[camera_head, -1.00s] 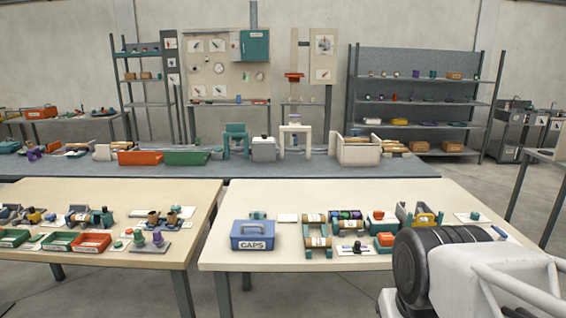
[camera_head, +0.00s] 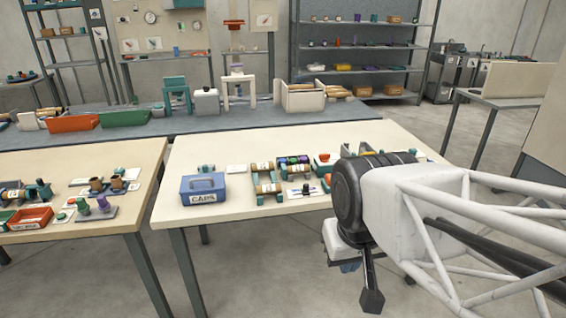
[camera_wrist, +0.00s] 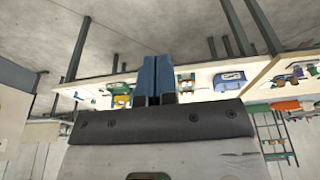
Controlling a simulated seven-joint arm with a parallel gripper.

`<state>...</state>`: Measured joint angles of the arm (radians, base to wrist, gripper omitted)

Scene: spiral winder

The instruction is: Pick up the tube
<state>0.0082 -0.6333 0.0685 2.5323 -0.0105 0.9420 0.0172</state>
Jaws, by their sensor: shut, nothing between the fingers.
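Tan cylinders with dark ends (camera_head: 267,188) lie in a teal holder on the nearer right table, in the middle of the head view. They look tube-like, but I cannot tell which piece is the tube. My gripper shows in the wrist view (camera_wrist: 156,60) as two blue fingers pressed together with nothing between them. In the head view my gripper (camera_head: 349,267) hangs small and partly hidden under my arm, in front of the table's front edge and apart from everything on it.
A blue CAPS box (camera_head: 203,188) stands left of the holder. The right table (camera_head: 225,205) has a bare front strip. A second table (camera_head: 110,239) stands left across a narrow gap. My arm hides part of the right table.

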